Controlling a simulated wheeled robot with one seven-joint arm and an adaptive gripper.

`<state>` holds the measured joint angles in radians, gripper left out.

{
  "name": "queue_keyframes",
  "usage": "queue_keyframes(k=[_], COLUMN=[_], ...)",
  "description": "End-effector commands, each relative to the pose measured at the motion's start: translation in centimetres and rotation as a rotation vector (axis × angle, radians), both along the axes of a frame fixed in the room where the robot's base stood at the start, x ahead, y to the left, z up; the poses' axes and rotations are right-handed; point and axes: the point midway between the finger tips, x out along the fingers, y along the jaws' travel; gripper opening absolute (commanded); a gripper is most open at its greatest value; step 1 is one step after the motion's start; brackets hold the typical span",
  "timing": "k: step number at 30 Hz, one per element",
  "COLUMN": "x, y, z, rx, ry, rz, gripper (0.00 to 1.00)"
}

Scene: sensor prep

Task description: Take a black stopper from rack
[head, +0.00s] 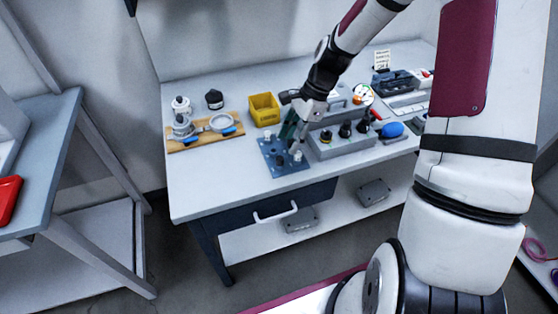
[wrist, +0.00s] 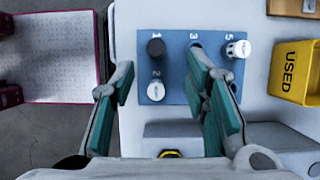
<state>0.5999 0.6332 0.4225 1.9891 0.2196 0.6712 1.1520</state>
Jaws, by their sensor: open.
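My gripper (head: 292,128) is over the plate, left of the rack. The fingers hide part of the plate.
A yellow bin (head: 264,109) stands behind the plate; its side reads USED in the wrist view. A wooden board (head: 205,132) with lab parts lies at the left. A blue round object (head: 392,129) is right of the rack. The bench front is clear.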

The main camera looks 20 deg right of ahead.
Motion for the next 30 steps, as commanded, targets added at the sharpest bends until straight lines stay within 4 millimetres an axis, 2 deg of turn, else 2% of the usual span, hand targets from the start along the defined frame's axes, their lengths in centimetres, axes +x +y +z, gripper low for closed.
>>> queue_keyframes(k=[8, 16, 25, 26, 30], x=[-0.2, -0.5, -0.4, -0.4, -0.4], y=[1.1, 2.8, 3.0, 3.0, 2.9], z=[-1.8, -5.0, -5.5, -5.5, -5.5], rx=[0.002, 0.002, 0.000, 0.000, 0.001], ry=[0.002, 0.001, -0.002, -0.002, -0.002], rz=[0.001, 0.001, -0.001, -0.001, -0.001], gripper=[0.42, 0.42, 0.42, 0.40, 0.10])
